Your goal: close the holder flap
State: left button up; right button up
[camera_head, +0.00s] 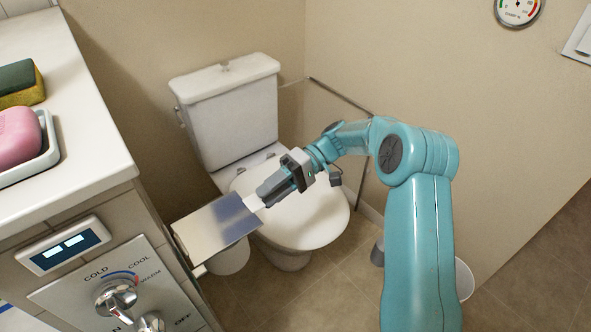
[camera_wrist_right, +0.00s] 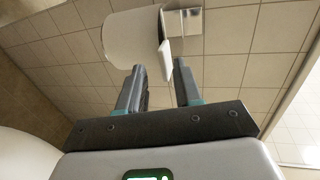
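The holder flap (camera_head: 212,228) is a shiny metal plate that sticks out from the side of the counter, above a white paper roll (camera_head: 229,259). A small pale tab (camera_head: 253,202) shows at its outer edge. My right gripper (camera_head: 264,195) is at that edge, with its fingers pointing toward the tab. In the right wrist view, the fingers (camera_wrist_right: 160,82) are apart, with a gap between them. The tab (camera_wrist_right: 165,60) shows just beyond this gap, and the roll (camera_wrist_right: 133,38) is to the left of it. I cannot tell whether the fingers touch the tab. My left gripper is not in view.
A toilet (camera_head: 300,215) stands behind and under my right arm. The counter (camera_head: 75,187) at left carries a soap dish (camera_head: 50,146) with pink soap and a sponge. A dial panel (camera_head: 75,295) is on its front. A pale bin (camera_head: 463,280) is at right.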

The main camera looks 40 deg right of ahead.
jog(key=p+v, duration=1)
jog(key=v, duration=0.3)
jog(key=shift+d, duration=0.25)
jog(key=s+a+f+m+g+h+p, duration=0.2)
jog(key=a+f+m+h, duration=0.3)
jog(key=a+f, duration=1.25)
jog(key=s+a+f+n+t+h, duration=0.1)
jog(key=s+a+h, duration=0.2)
jog(key=s+a, duration=0.2)
jog(key=s+a+f+n+t+h+p, duration=0.1)
jog(key=s+a, duration=0.4)
jog(key=s, duration=0.7)
jog(key=shift+a+n+h, duration=0.25)
jog(key=shift+n+h, duration=0.25)
jog(key=shift+h, duration=0.6)
